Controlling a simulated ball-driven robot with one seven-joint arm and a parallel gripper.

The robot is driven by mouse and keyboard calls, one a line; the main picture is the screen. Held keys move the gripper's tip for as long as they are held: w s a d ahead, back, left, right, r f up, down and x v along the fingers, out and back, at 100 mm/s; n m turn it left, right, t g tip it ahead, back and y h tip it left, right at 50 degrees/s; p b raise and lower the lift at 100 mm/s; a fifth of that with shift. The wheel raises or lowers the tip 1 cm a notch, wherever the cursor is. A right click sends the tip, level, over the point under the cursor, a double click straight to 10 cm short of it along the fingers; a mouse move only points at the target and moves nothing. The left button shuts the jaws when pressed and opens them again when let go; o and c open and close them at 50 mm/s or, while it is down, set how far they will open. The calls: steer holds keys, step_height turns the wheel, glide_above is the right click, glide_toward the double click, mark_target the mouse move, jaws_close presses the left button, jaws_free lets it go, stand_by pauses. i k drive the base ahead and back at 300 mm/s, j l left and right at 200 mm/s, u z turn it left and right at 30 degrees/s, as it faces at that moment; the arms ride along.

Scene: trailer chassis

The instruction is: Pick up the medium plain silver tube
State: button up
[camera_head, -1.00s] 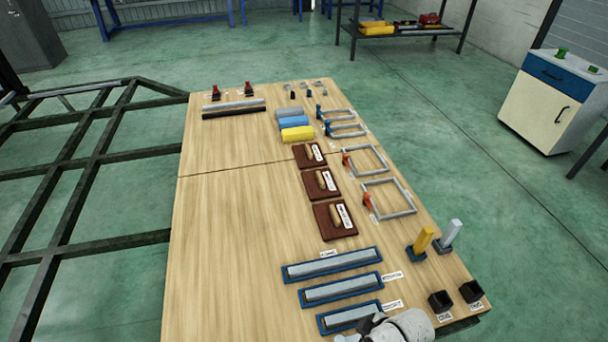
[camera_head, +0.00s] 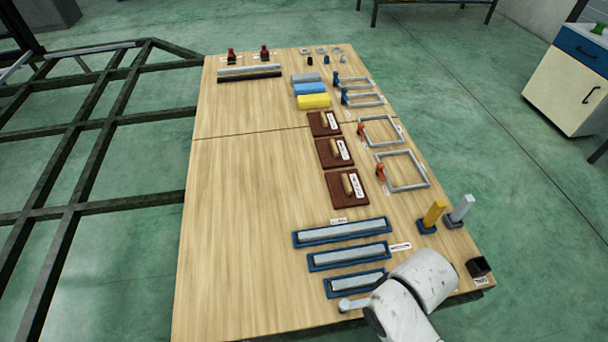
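Three plain silver tubes lie in blue holders near the front right of the wooden table. The medium silver tube (camera_head: 346,256) is the middle one, in its blue holder (camera_head: 312,266), with a white label (camera_head: 400,246) at its right end. The longest tube (camera_head: 340,232) lies behind it and the shortest tube (camera_head: 354,284) in front. My white arm covers the right end of the shortest tube's holder.
Yellow (camera_head: 434,213) and silver (camera_head: 462,208) upright tubes and a black cup (camera_head: 479,266) stand right of the holders. Brown boards (camera_head: 336,152) and clamp-like frames (camera_head: 404,171) lie farther back. The table's (camera_head: 250,220) left half is mostly clear.

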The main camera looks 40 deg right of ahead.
mark_target(377, 250)
steer(key=i+j+z, duration=0.2)
steer(key=z, duration=0.25)
steer(key=i+j+z, duration=0.15)
steer(key=j+z, duration=0.3)
